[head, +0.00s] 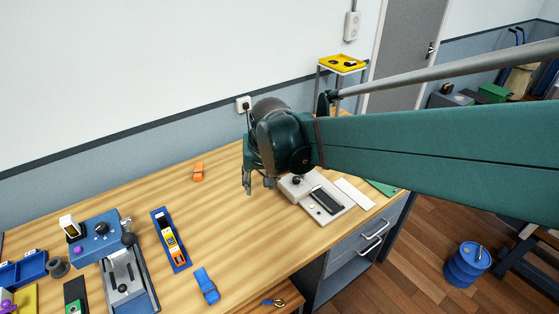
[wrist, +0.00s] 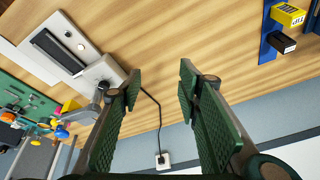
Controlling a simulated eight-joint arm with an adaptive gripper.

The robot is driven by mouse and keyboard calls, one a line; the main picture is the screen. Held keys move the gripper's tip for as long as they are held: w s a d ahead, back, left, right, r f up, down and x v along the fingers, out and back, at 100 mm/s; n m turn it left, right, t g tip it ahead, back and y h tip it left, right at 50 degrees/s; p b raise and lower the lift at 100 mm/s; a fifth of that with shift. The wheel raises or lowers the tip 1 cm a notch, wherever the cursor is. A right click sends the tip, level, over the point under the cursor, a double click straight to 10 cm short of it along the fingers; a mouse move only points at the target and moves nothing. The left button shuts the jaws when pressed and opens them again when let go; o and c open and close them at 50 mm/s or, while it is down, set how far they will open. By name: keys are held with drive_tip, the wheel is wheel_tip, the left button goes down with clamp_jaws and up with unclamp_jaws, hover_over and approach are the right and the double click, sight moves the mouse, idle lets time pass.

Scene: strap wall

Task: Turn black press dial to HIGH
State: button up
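A blue bench machine (head: 88,246) at the left of the head view has a black dial (head: 101,228) on its upper body. A white device (head: 322,205) with a dark pad has a black knob (head: 297,180). I cannot tell from labels which is the press; dial markings are too small to read. My gripper (head: 259,183) points down above the table, just left of the white device and well right of the blue machine. In the wrist view my gripper (wrist: 160,84) is open, with nothing between its fingers. The white device (wrist: 85,67) shows at its upper left.
A blue tray (head: 172,240) with yellow and orange items lies between the blue machine and my gripper. Orange (head: 198,172) and blue (head: 207,285) pieces lie on the table. A black cord (wrist: 158,112) runs to a wall socket (wrist: 162,159). The wood between is mostly bare.

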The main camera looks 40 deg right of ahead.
drive_tip(key=w+d+m+g+p, duration=0.2)
drive_tip(key=w+d+p, duration=0.35)
drive_tip(key=d, duration=0.35)
drive_tip(key=m+g+p, duration=0.2)
drive_tip(key=m+p, duration=0.1)
drive_tip(key=p, duration=0.4)
hover_over(296, 178)
drive_tip(key=shift+y, duration=0.4)
drive_tip(key=shift+s+f, duration=0.15)
drive_tip(key=shift+f, duration=2.3)
drive_tip(key=shift+f, duration=0.1)
drive_tip(key=shift+f, duration=3.8)
drive_tip(key=c, duration=0.9)
